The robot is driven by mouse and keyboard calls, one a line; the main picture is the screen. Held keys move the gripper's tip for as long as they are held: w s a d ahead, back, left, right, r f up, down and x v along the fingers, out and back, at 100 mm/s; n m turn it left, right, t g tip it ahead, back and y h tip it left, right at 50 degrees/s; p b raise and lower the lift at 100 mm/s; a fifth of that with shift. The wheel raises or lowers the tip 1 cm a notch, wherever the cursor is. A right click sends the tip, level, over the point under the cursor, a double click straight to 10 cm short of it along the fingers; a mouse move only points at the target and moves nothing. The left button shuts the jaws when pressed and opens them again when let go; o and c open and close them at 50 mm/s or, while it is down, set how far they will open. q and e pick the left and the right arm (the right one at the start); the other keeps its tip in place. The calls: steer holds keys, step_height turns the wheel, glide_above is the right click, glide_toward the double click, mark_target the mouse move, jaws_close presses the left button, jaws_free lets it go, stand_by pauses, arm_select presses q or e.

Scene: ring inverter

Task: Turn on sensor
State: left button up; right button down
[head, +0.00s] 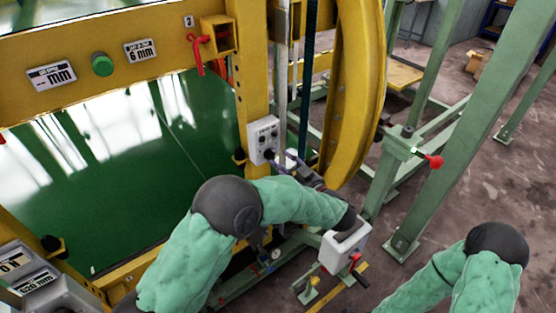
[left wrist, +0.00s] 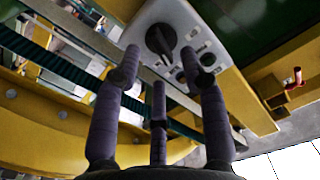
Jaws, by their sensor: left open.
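The sensor's control box (head: 263,139) is a pale grey box on the yellow upright, with small round controls on its face. In the left wrist view the box (left wrist: 186,20) fills the top middle. It shows a large black rotary knob (left wrist: 161,40) and several smaller round controls. My left gripper (head: 288,161) is just to the lower right of the box. In the left wrist view its purple-grey fingers (left wrist: 160,68) are spread and empty, with the knob ahead between the two upper tips. Contact with the box cannot be told. My right gripper is outside the views.
A curved yellow ring (head: 355,90) stands right of the box. A green frame (head: 398,150) with a red-tipped handle (head: 433,161) stands further right. A yellow beam (head: 150,40) carries a green button (head: 102,65) and a red hook (head: 198,52).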

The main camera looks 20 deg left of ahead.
mark_target(271, 156)
arm_select(q)
steer(key=shift+x, duration=1.4)
jaws_close()
steer(key=shift+f+m+p, duration=0.1)
steer(key=shift+m+p, duration=2.1)
steer(key=shift+p, duration=1.95)
jaws_free()
steer(key=shift+d, duration=0.15)
